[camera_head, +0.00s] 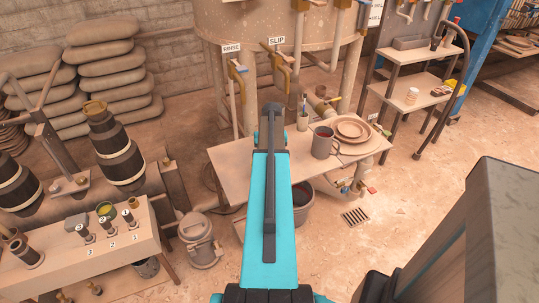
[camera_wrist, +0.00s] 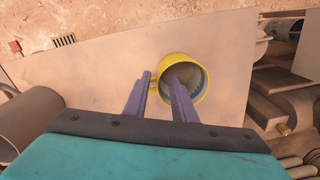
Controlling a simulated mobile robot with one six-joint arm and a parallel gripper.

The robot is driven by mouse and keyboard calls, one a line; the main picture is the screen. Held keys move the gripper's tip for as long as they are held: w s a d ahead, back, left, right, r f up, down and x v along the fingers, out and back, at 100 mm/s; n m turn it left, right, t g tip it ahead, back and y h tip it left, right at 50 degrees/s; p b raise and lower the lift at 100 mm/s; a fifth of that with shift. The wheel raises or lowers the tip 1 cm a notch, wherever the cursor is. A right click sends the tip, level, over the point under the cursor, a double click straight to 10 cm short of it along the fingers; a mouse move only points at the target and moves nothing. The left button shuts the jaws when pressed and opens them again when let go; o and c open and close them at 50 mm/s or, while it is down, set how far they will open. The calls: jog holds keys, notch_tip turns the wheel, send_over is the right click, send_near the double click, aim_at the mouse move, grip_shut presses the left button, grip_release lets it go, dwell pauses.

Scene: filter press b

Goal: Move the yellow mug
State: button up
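The yellow mug (camera_wrist: 193,56) stands on the pale table in the wrist view, seen from above, with a bluish inside. My gripper (camera_wrist: 160,77) has its two purple fingers apart. The right finger overlaps the mug's opening, and the left finger is outside its left side, so the near left part of the rim lies between them in the picture. I cannot tell how deep the fingertips are or whether they touch the mug. In the head view my teal arm reaches over the table, and the yellow mug cannot be seen there.
On the table (camera_head: 231,158) stand a grey mug (camera_head: 322,145), stacked brown plates (camera_head: 353,128) and a cup with brushes (camera_head: 303,122). A grey cylinder (camera_wrist: 30,122) is close on the left in the wrist view. Pipes and a large tank (camera_head: 270,25) rise behind the table.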

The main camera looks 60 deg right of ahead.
jog(key=shift+f, duration=1.65)
grip_shut()
